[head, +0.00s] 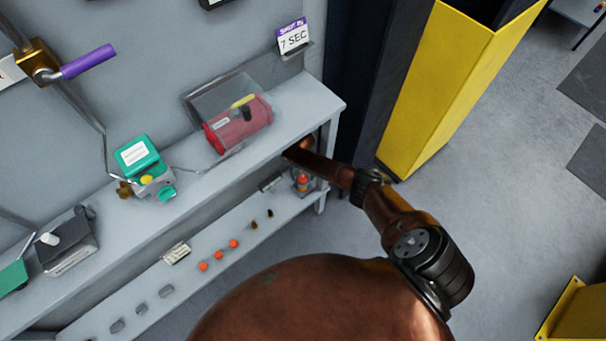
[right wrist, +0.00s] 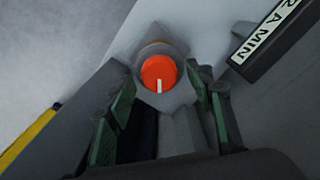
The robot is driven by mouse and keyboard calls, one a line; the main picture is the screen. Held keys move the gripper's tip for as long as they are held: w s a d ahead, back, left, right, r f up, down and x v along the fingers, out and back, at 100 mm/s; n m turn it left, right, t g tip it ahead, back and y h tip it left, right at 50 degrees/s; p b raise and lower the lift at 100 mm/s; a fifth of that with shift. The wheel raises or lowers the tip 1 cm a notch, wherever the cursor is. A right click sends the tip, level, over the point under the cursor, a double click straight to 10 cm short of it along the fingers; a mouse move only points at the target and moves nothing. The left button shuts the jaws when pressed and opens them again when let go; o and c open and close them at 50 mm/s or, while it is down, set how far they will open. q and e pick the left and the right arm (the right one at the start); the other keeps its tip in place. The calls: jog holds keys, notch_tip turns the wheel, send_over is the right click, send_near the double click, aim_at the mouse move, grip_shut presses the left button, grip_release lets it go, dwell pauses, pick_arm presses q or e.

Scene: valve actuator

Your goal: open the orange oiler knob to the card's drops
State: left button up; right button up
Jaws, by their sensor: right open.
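The orange oiler knob (right wrist: 158,74) shows in the right wrist view, with a white pointer mark aimed toward the bottom of the picture. In the head view the orange knob (head: 302,179) sits on the oiler at the right end of the lower shelf. My right gripper (right wrist: 168,100) is open, with its green-padded fingers either side of and just short of the knob; I cannot tell whether they touch it. My left gripper is not in view.
The upper shelf (head: 300,105) overhangs the oiler and holds a red unit (head: 225,135) under a clear cover. Several orange and dark pieces lie along the lower shelf (head: 215,240). A shelf leg (head: 322,200) stands right of the oiler. A yellow bin (head: 440,80) stands further right.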

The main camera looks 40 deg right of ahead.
aim_at(303, 177)
notch_tip(303, 177, up, 12)
dwell(0.6)
